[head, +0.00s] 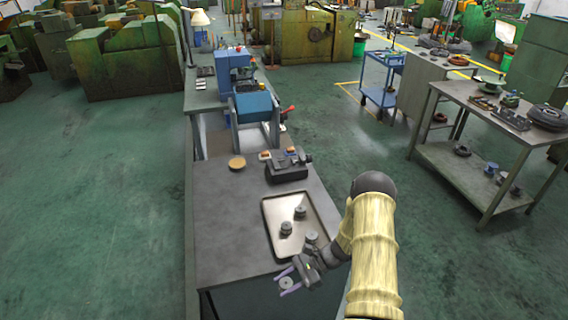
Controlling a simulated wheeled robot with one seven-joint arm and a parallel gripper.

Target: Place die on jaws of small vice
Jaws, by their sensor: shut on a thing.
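My gripper (283,283) is at the front edge of the grey table, below the tray in the picture. Its two purple fingers are shut on a small round grey die (286,283). The small vice (287,168) is a dark block at the back right of the same table, with orange-brown pieces near its top. My gripper is well apart from it. The gap between the vice's jaws is too small to make out.
A metal tray (268,222) on the table holds several similar round dies, one (286,228) near its middle. A round tan disc (237,163) lies left of the vice. A blue machine (254,106) stands behind. The table's left side is clear.

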